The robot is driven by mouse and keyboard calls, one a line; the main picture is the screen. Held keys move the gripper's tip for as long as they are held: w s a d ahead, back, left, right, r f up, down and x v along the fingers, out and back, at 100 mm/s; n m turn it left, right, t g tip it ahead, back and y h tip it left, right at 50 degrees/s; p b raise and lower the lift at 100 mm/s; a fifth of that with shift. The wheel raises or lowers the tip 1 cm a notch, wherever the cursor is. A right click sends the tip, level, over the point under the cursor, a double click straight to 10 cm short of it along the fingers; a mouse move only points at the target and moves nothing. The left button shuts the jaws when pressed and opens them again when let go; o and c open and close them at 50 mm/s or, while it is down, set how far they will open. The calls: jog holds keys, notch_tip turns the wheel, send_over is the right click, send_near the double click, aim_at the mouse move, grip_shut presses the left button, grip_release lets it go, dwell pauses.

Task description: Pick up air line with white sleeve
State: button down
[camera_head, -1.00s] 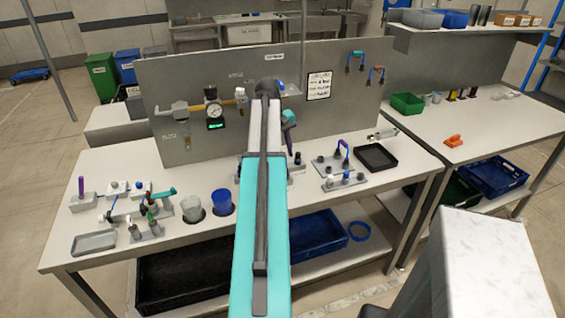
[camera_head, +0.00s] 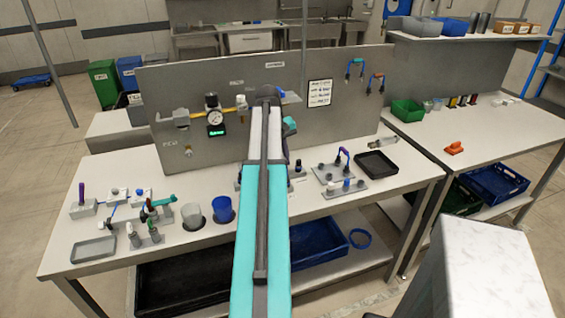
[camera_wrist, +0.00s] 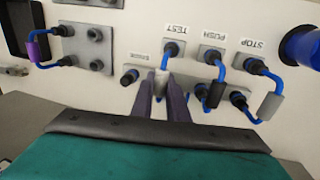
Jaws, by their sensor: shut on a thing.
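In the wrist view my gripper (camera_wrist: 160,86) is shut on the pale sleeve of a blue air line (camera_wrist: 165,64), between its dark fingers. The upper end of this line runs to the black fitting under the TEST label; its other end is hidden by the fingers. To its right, a line with a black sleeve (camera_wrist: 214,95) hangs near PUSH and one with a grey sleeve (camera_wrist: 269,107) near STOP. The SPARE fitting (camera_wrist: 129,77) just left of the fingers shows no line. In the head view my arm hides the gripper and the held line.
A purple-sleeved line (camera_wrist: 38,47) is on a grey plate (camera_wrist: 84,46) at the left of the wrist view. In the head view the upright grey panel (camera_head: 225,85) stands behind my arm. A black tray (camera_head: 376,163) and a blue cup (camera_head: 222,209) flank the arm on the table.

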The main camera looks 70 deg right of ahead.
jog(key=shift+r+b, duration=0.55)
jog(key=shift+r, duration=1.05)
jog(key=s+a+r+b, duration=0.1)
jog(key=s+a+b, duration=0.1)
jog(key=s+a, duration=0.6)
jog(key=a, duration=0.5)
jog(key=shift+s+a+r+b, duration=0.25)
jog(key=shift+s+r+b, duration=0.05)
jog(key=shift+s+b, duration=0.1)
